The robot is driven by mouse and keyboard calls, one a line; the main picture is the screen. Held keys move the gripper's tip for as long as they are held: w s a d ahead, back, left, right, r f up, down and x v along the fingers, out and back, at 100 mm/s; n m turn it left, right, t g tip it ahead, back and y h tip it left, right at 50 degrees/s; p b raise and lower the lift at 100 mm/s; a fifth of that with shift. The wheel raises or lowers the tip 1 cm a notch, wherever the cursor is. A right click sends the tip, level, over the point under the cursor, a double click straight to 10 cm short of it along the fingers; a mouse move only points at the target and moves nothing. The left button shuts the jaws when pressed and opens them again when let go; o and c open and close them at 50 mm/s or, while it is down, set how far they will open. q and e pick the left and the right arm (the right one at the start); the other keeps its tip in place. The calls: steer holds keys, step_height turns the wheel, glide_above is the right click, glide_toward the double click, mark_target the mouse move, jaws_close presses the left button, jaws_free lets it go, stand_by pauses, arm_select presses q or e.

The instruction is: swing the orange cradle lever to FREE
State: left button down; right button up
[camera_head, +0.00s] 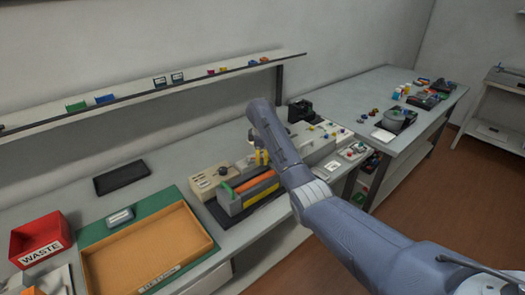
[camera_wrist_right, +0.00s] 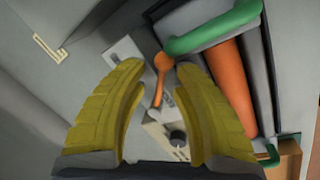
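The orange cradle lever (camera_wrist_right: 161,66) shows in the wrist view, with a round end and a thin arm on a pale plate with small markings I cannot read. My right gripper (camera_wrist_right: 160,72) is open, its yellow fingers on either side of the lever in the picture; I see no contact, and cannot tell the height gap. In the head view my right gripper (camera_head: 261,157) is over the back of the cradle; I cannot make out the lever there. The orange cartridge (camera_wrist_right: 230,85) lies in the dark cradle (camera_head: 238,208), with a green handle (camera_wrist_right: 215,30). My left gripper is not in view.
A beige box (camera_head: 212,181) stands left of the cradle. A tan tray (camera_head: 145,250) on a green mat (camera_head: 105,232), a red WASTE bin (camera_head: 35,235) and a black tray (camera_head: 122,177) are farther left. A shelf (camera_head: 140,93) runs above the bench.

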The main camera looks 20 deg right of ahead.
step_height(320, 180, up, 11)
steer(key=s, duration=0.2)
steer(key=shift+a+r, duration=0.2)
steer(key=shift+a, duration=0.1)
steer(key=shift+s, duration=0.1)
stand_by(0.3)
